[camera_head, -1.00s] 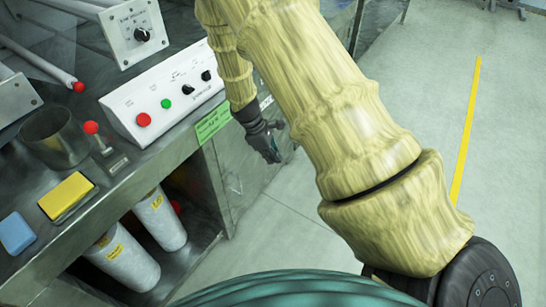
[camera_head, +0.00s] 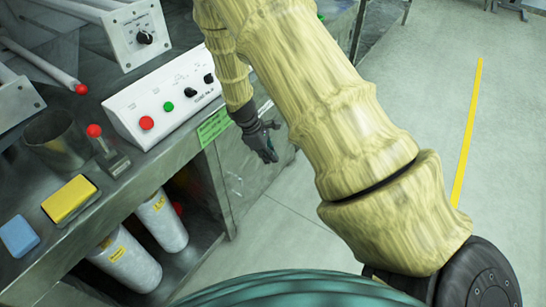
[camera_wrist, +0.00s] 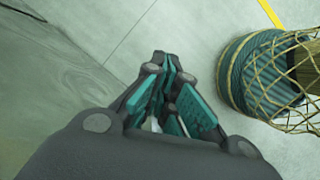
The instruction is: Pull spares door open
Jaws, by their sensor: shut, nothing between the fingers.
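A grey metal cabinet front (camera_head: 238,181), which may be the spares door, stands below the bench, right of the open shelf. I see no clear gap at its edges and cannot tell whether it is ajar. My gripper (camera_head: 268,152) hangs in front of this panel near its upper right part. In the wrist view my gripper (camera_wrist: 168,72) has its dark fingers with teal pads together and holds nothing. A smooth grey metal surface (camera_wrist: 45,75) lies left of the fingers, apart from them.
A control box (camera_head: 165,105) with red and green buttons sits on the bench above a green label (camera_head: 213,126). White canisters (camera_head: 127,262) stand in the open shelf. Clear floor (camera_head: 420,110) with a yellow line (camera_head: 468,140) lies to the right.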

